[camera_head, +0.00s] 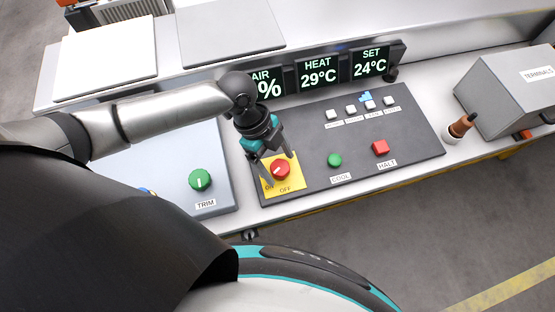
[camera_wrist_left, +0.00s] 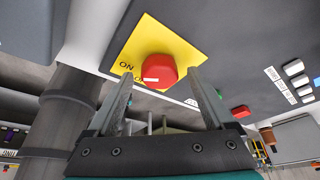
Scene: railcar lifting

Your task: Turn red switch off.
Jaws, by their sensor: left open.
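I cannot tell for sure which word the mark points to. My left gripper (camera_head: 277,167) is open, with one finger on either side of the knob in the head view. In the left wrist view the knob (camera_wrist_left: 158,69) shows between the two fingertips (camera_wrist_left: 160,78), with no clear contact. The OFF lettering is partly hidden there. My right gripper is out of view.
The dark panel also has a green COOL button (camera_head: 334,160), a red HALT button (camera_head: 381,148) and several white buttons. A green TRIM knob (camera_head: 200,180) is to the left. Displays (camera_head: 318,74) stand behind. A grey TERMINALS box (camera_head: 508,95) is at right.

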